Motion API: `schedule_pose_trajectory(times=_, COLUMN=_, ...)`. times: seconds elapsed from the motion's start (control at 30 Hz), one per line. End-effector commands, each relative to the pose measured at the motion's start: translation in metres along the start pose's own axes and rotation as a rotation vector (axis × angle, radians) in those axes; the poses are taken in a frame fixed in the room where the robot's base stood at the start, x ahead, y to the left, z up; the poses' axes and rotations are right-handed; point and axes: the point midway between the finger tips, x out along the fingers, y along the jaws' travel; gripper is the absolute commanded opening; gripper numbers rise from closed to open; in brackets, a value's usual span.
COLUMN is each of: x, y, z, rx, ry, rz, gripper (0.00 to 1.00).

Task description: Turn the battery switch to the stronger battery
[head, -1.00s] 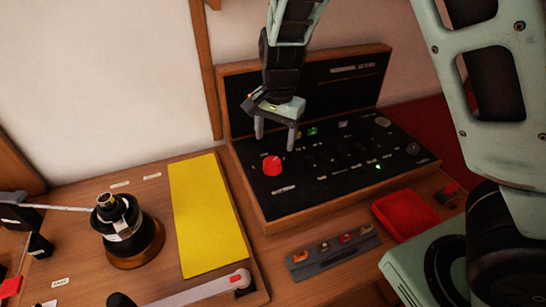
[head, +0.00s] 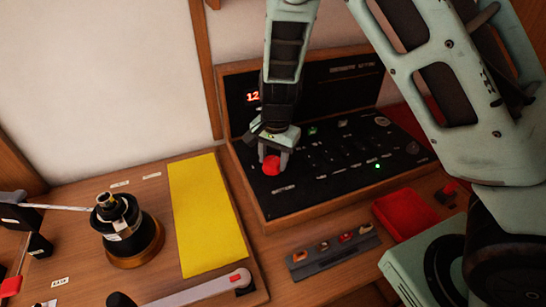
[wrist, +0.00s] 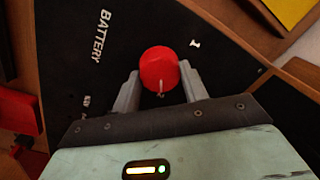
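The battery switch is a red round knob (head: 271,165) at the left end of the black panel (head: 300,194), beside the word BATTERY. In the wrist view the red knob (wrist: 158,68) has a small white mark on its near edge, facing my gripper's palm. A "1" label (wrist: 195,43) stands to its upper right; another small label at lower left is partly hidden. My gripper (head: 273,163) is down at the panel with a finger on each side of the knob, seemingly shut on it. A red display (head: 252,97) starts with "12"; my arm hides the rest.
A yellow pad (head: 207,215) and a dark round instrument (head: 127,230) are on the desk at left. A fuse strip (head: 334,251) and a red tray (head: 402,216) lie before the panel. A small green light (head: 377,166) glows on it.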

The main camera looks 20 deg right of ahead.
Motion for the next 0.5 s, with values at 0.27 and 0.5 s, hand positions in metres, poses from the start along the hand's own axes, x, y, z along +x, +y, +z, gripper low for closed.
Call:
schedule_pose_trajectory(times=0.27, x=-0.0002, y=0.0001, z=0.0000, rx=-0.014, ry=-0.001, rz=0.000, gripper=0.21)
schedule_pose_trajectory(times=0.5, x=0.0000, y=-0.0004, z=-0.0005, rx=-0.106, ry=-0.007, rz=-0.002, gripper=0.21)
